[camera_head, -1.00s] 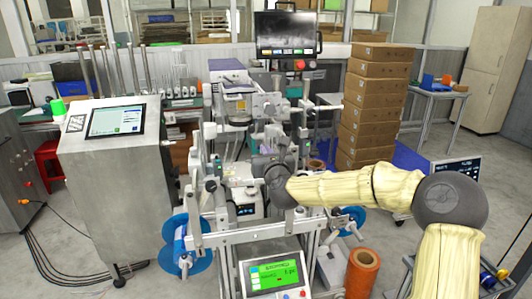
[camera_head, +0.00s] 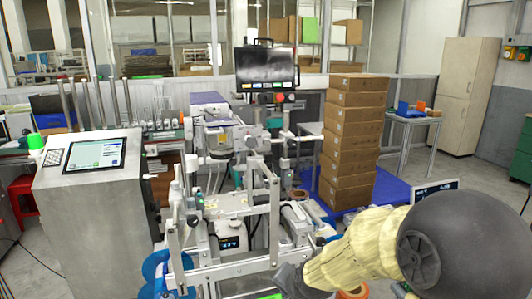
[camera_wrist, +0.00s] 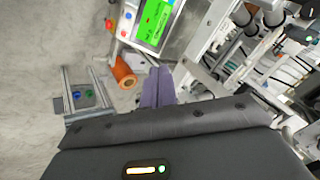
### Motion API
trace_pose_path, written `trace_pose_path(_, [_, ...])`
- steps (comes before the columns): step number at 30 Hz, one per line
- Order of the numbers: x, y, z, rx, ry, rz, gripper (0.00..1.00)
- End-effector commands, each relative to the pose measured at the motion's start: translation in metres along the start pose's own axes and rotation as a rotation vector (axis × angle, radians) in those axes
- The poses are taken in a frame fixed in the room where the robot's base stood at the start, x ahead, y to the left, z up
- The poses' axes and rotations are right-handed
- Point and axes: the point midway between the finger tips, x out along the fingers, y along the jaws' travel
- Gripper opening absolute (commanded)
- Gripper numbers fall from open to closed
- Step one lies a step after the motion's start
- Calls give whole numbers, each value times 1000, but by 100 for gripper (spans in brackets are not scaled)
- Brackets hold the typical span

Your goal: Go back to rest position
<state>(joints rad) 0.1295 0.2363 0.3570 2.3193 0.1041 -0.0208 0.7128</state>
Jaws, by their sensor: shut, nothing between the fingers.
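In the wrist view my gripper (camera_wrist: 158,82) shows as two purple-grey fingers side by side, shut and empty. They hang over the floor next to the film machine, close to an orange roll (camera_wrist: 124,76). In the head view my cream-sleeved arm reaches in from the lower right, with a dark joint at its near end. My fingers are hidden or out of frame there. The film-reel machine (camera_head: 238,203) stands in front of me, with a blue reel (camera_head: 156,264) low on its left side.
A control cabinet (camera_head: 90,195) stands left of the machine. A monitor (camera_head: 266,68) is mounted above it. Stacked cartons (camera_head: 352,140) stand on a blue base to the right. A green-screened panel (camera_wrist: 154,20) and a small metal frame (camera_wrist: 86,98) flank the orange roll.

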Motion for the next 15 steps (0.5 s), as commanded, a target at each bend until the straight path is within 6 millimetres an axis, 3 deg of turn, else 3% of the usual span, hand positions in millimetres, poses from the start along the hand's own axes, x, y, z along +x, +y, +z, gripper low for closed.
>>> trace_pose_path(3, [-24, 48, 11, -205, -48, 120, 0])
trace_pose_path(6, [-40, 79, 20, -341, -102, 191, 0])
trace_pose_path(15, [-84, 146, 49, -618, -272, 301, 0])
